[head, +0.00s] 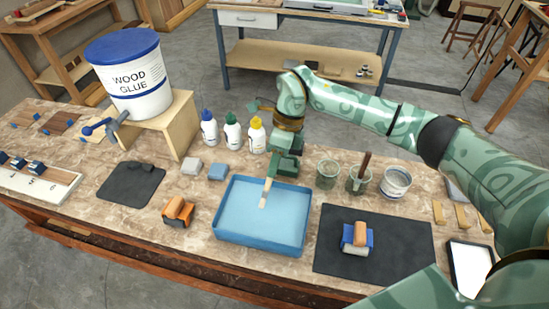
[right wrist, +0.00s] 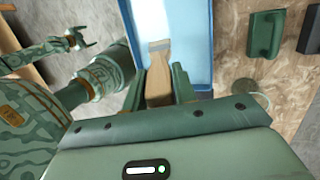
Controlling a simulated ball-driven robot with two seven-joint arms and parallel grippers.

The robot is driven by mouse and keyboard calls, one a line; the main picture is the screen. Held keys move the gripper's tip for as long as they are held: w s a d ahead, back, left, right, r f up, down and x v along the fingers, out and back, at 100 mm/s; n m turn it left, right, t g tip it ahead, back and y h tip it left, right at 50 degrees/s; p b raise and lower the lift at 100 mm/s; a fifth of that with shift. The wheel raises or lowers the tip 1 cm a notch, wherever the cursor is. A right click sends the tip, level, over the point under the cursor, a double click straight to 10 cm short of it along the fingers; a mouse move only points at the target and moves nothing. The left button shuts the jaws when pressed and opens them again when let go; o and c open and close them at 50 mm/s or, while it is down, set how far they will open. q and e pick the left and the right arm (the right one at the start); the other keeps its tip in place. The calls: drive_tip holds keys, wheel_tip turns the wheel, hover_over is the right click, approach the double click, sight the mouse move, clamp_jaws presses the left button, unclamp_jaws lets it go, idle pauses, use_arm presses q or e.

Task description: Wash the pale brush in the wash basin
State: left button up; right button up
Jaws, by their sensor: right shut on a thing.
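The pale brush (head: 265,196) has a light wooden handle and a light tip, and it points down over the blue wash basin (head: 308,226). My right gripper (head: 271,178) is shut on the brush's handle above the basin's far part. In the right wrist view the brush (right wrist: 158,70) sits between the two green fingers (right wrist: 161,92), its bristle end over the basin (right wrist: 200,45). The basin holds light blue water. I cannot tell whether the bristles touch the water. My left gripper does not show in the head view.
A dark mat (head: 400,240) with a roller-like item (head: 356,238) lies front right.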

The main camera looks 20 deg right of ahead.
wheel_tip(320, 180, down, 6)
drive_tip(key=b, duration=0.3)
drive_tip(key=shift+f, duration=0.25)
drive_tip(key=shift+d, duration=0.1)
drive_tip(key=shift+s+d+r+p, duration=0.15)
drive_tip(key=shift+s+d+p, duration=0.35)
drive_tip(key=shift+d, duration=0.3)
drive_tip(key=shift+c, duration=0.2)
drive_tip(key=shift+s+d, duration=0.35)
drive_tip(key=shift+d, duration=0.05)
